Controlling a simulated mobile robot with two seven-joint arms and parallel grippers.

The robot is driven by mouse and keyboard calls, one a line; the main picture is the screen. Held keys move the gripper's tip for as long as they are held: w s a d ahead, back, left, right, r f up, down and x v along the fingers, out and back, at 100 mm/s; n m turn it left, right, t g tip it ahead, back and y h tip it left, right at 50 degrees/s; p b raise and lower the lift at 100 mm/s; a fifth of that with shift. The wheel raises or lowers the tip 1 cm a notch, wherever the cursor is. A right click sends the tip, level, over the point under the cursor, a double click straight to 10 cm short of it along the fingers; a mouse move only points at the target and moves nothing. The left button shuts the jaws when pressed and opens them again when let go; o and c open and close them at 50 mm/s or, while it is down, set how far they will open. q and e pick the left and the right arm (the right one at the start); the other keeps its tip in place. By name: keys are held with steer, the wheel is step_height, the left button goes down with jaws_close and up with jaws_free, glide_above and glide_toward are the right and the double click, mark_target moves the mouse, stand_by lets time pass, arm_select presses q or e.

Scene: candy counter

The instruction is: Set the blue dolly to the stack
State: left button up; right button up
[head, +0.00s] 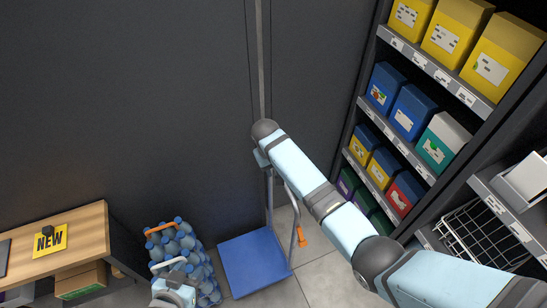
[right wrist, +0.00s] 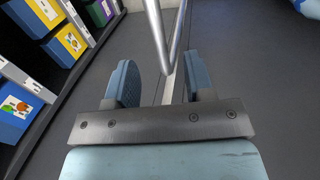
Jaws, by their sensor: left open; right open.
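The blue dolly (head: 250,262) stands on the floor at the lower middle of the head view, with a grey upright handle and an orange part (head: 301,237). The stack of blue bottles (head: 207,268) stands just left of it, with an orange handle on top. My right gripper (head: 262,158) is at the top of the dolly's handle, partly hidden by my own arm. In the right wrist view, its open fingers (right wrist: 162,85) have the grey handle bar (right wrist: 158,38) in the gap between them. My left gripper (head: 172,285) is open, low in front of the stack.
A shelf unit (head: 400,140) with yellow, blue, green and red boxes stands at the right. A wire basket (head: 480,240) is low on the right. A wooden table (head: 75,235) with a yellow NEW sign (head: 50,241) is at the left. A dark wall stands behind.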

steer(key=r, duration=0.2)
steer(key=a+r, duration=0.1)
steer(key=r, duration=0.1)
steer(key=shift+s+r, duration=0.2)
steer(key=shift+r, duration=0.2)
